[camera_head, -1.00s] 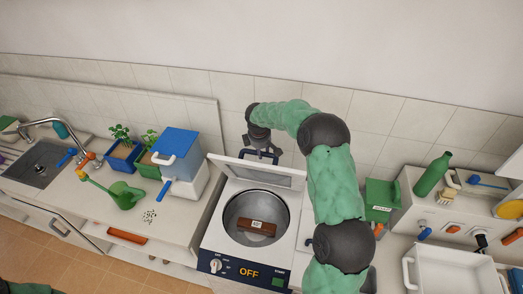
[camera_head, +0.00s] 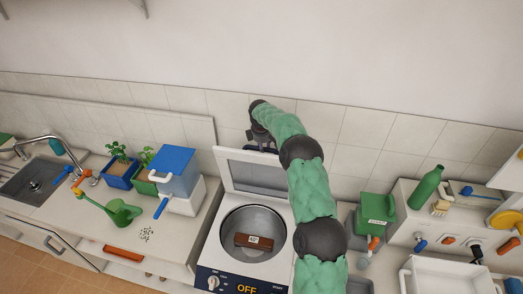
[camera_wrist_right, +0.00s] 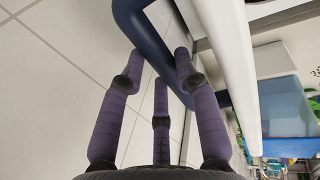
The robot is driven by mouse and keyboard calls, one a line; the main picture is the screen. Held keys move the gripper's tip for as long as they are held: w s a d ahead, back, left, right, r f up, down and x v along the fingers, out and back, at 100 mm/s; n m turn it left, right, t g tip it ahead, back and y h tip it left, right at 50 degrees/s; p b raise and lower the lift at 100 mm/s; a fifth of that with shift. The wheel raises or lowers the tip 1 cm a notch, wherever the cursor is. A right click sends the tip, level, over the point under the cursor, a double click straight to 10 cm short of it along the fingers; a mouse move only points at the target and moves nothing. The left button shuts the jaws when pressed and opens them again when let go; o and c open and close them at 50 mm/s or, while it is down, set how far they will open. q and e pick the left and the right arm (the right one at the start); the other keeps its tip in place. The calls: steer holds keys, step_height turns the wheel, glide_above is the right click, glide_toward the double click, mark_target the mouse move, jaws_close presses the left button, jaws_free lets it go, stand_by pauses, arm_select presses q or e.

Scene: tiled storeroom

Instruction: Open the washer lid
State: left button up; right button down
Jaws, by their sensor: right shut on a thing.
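The washer (camera_head: 210,250) stands in the middle of the head view, with a dark control panel reading OFF on its front. Its lid (camera_head: 252,175) is raised and stands up at the back, its inner face showing. The round drum is uncovered, and a brown block (camera_head: 253,241) with a pale label lies in it. My right gripper (camera_head: 262,143) is behind the lid's top edge. In the right wrist view, its purple fingers (camera_wrist_right: 156,62) are closed around the dark blue lid handle (camera_wrist_right: 140,22). My left gripper is not in view.
Left of the washer, the counter holds a blue-lidded container (camera_head: 175,172), a green watering can (camera_head: 122,212) and potted plants. On the right are a green box (camera_head: 376,216), a green bottle (camera_head: 426,187) and a white basin (camera_head: 447,275). A tiled wall (camera_head: 340,140) runs close behind the lid.

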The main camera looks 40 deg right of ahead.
steer(key=shift+w+d+r, duration=0.1)
steer(key=shift+d, duration=0.05)
steer(key=c, duration=1.1)
jaws_free()
steer(key=shift+o, duration=0.2)
steer(key=v, duration=1.2)
